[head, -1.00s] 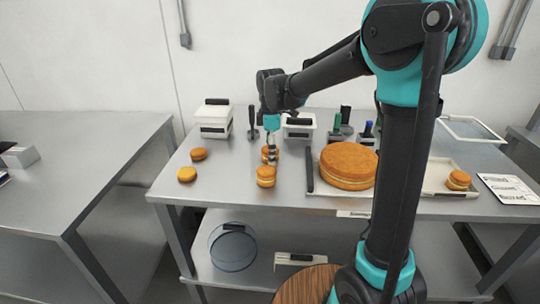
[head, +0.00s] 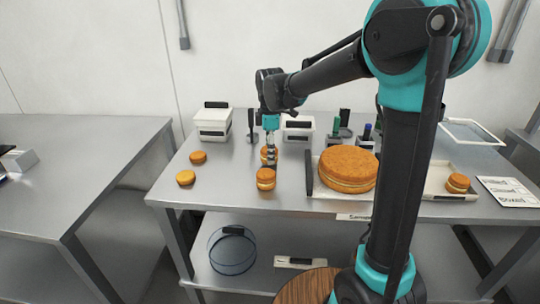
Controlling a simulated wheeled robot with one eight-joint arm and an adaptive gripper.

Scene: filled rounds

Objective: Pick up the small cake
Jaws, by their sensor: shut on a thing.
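My gripper (head: 271,153) points down over the steel table and is shut on a small filled cake (head: 264,156), which shows partly behind the fingers. I cannot tell whether this cake is clear of the table. Another small filled cake (head: 266,178) stands just in front of it. A third small filled cake (head: 457,183) sits on the right end of a tray.
Two flat cake rounds (head: 198,157) (head: 186,177) lie at the table's left. White lidded tubs (head: 213,125) (head: 298,129) and dark-handled tools stand at the back. A dark bar (head: 309,172) lies at the tray's left edge. A white card (head: 508,190) lies far right.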

